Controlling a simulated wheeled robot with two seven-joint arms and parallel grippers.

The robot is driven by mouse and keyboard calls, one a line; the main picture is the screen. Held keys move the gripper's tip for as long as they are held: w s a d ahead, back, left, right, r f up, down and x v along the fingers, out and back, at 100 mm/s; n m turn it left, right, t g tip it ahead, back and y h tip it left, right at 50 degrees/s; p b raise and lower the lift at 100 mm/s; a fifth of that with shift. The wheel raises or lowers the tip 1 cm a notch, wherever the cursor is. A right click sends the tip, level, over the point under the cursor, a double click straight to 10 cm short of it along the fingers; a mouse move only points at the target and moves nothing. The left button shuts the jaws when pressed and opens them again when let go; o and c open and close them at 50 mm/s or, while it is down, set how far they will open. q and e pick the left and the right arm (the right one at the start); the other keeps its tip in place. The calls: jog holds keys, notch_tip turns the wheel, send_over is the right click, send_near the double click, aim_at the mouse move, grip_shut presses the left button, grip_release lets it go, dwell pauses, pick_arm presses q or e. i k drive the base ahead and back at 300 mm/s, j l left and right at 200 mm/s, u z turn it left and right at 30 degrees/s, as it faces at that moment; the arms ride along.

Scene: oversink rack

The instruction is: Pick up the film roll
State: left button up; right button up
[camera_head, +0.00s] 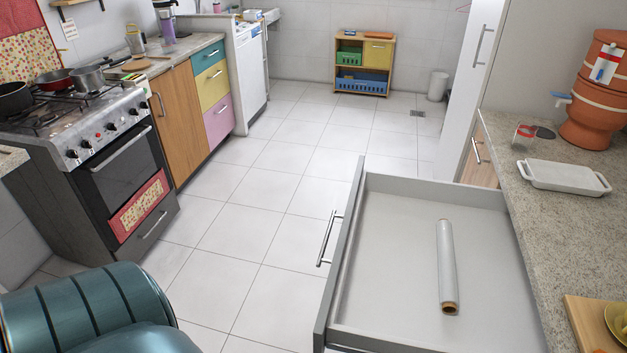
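The film roll (446,265) is a clear, whitish cylinder with a brown cardboard core showing at its near end. It lies lengthwise, pointing away from me, on the floor of an open grey drawer (387,255) in the lower right of the head view. Nothing touches or covers the roll. Neither of my grippers is in view. A teal, ribbed part at the lower left corner looks like part of my own body.
The drawer's front with its handle (329,238) faces the open tiled floor (245,230). The counter (560,215) on the right holds a white dish (563,177), a clay water filter (599,95) and a wooden board (590,325). A stove (95,150) stands left.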

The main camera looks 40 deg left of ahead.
aim_at(448, 293)
jog(key=i+j+u, duration=0.15)
jog(key=j, duration=0.3)
jog(key=j+u, duration=0.15)
jog(key=j, duration=0.25)
jog(key=i+j+u, duration=0.15)
jog(key=j, duration=0.25)
jog(key=i, duration=0.05)
